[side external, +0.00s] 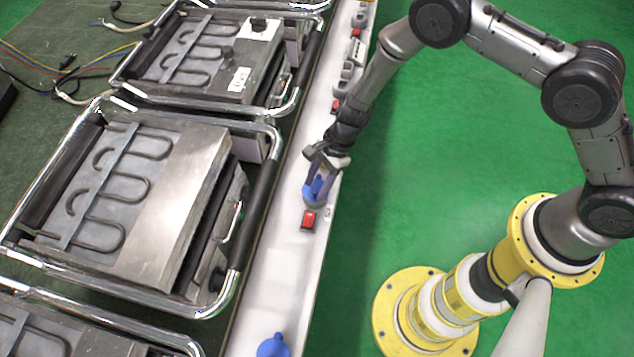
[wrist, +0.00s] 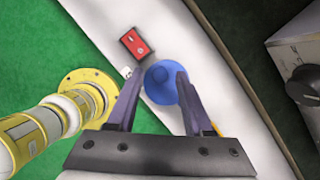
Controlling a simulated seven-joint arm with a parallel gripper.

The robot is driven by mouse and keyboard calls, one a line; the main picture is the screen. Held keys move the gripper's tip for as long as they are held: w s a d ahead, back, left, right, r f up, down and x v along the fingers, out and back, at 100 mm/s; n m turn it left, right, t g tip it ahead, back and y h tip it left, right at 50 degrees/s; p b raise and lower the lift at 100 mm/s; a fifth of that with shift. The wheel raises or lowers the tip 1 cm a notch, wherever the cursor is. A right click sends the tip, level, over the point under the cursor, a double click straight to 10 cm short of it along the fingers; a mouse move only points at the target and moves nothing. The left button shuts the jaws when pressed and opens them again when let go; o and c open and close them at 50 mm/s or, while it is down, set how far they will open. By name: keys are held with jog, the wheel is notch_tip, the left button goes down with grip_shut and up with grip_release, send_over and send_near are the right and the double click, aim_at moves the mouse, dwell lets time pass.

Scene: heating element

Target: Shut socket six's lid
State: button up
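A blue socket (side external: 313,188) sits on the white strip, and its round blue part (wrist: 161,84) shows in the wrist view. No number is readable, so I cannot tell whether this is socket six. My gripper (side external: 321,172) points down at this socket. In the wrist view my gripper (wrist: 158,80) has its fingers apart, one on each side of the blue part. The right finger overlaps its edge, and a gap shows at the left finger. Whether the lid stands up or lies flat is unclear, and whether a finger touches it is unclear.
A red switch (side external: 309,220) is beside the socket. Another blue socket (side external: 273,346) is nearer the camera; grey sockets (side external: 347,74) lie farther along the strip. Metal heating units (side external: 170,210) with tubular frames stand to the left. Green floor (side external: 440,170) is open on the right.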

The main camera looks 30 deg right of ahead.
dwell(0.3)
jog(key=v, duration=1.4)
jog(key=shift+f, duration=0.1)
jog(key=w+d+r+n+t, duration=0.1)
jog(key=d+r+t, duration=0.1)
jog(key=r, duration=0.8)
jog(key=d+r+n+t, duration=0.1)
jog(key=d+r+t, duration=0.15)
jog(key=r, duration=0.85)
jog(key=s+d+r+n+t+h, duration=0.1)
jog(key=s+d+r+n, duration=0.15)
jog(key=s+r, duration=0.25)
jog(key=s+d+r+n+t, duration=0.1)
jog(key=s+d+r+n, duration=0.1)
jog(key=s+d+r, duration=0.25)
jog(key=s+d+f+n+h, duration=0.1)
jog(key=s+d+n, duration=0.2)
jog(key=s+n, duration=0.2)
jog(key=s+d+f+n+h, duration=0.2)
jog(key=s+n, duration=0.4)
jog(key=s, duration=0.5)
jog(key=shift+s+d+g+h, duration=0.25)
jog(key=shift+d+g, duration=0.2)
jog(key=shift+d, duration=0.4)
